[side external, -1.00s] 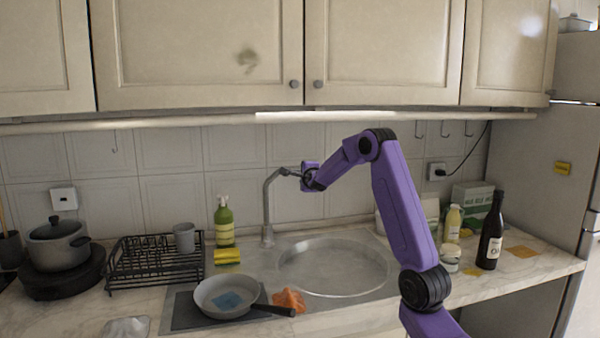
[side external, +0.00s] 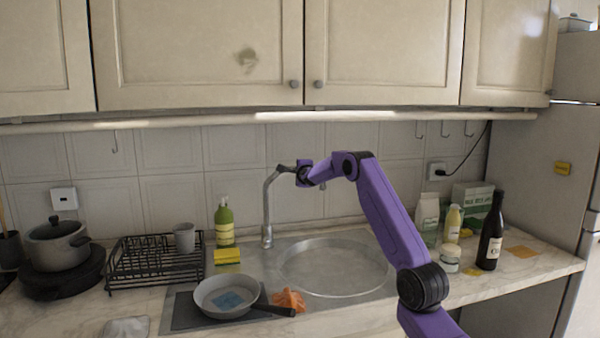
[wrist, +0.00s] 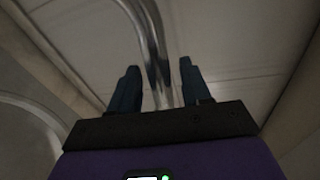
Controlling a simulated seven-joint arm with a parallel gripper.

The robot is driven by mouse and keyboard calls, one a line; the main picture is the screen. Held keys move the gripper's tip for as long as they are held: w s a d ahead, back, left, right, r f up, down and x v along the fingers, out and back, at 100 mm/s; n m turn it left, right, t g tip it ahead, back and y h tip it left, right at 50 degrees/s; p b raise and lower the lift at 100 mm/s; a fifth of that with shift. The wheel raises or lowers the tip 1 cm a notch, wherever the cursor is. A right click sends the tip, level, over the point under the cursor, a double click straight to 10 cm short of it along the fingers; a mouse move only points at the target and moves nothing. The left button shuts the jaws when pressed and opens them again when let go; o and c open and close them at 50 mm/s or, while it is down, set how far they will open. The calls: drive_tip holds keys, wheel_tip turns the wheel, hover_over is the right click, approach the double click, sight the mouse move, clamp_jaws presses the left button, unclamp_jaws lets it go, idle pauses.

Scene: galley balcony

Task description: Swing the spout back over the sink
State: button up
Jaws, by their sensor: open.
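The metal faucet (side external: 267,215) rises behind the left edge of the round sink (side external: 335,268), and its spout bends over to the right at the top. My gripper (side external: 281,169) is at this bend and covers part of it. In the wrist view the shiny spout (wrist: 150,35) runs down between the two dark fingers of my gripper (wrist: 160,66). The fingers are apart, one on each side of the spout, with a visible gap on both sides. The spout's outlet is partly hidden behind my gripper in the side view, so its exact direction is hard to tell.
A green soap bottle (side external: 224,222) and a yellow sponge (side external: 227,256) stand left of the faucet. A pan (side external: 212,308) and an orange cloth (side external: 289,299) lie in front. Bottles, such as the dark one (side external: 491,232), stand at right. The sink bowl is clear.

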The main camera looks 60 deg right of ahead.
drive_tip(key=shift+c, duration=0.3)
clamp_jaws()
drive_tip(key=s+a+m+g+h, duration=0.2)
drive_tip(key=a+m+g+h, duration=0.1)
drive_tip(key=a+m+g, duration=0.5)
drive_tip(key=shift+s+a+g+h, duration=0.2)
drive_tip(key=shift+g+h, duration=0.2)
drive_tip(key=shift+g, duration=0.9)
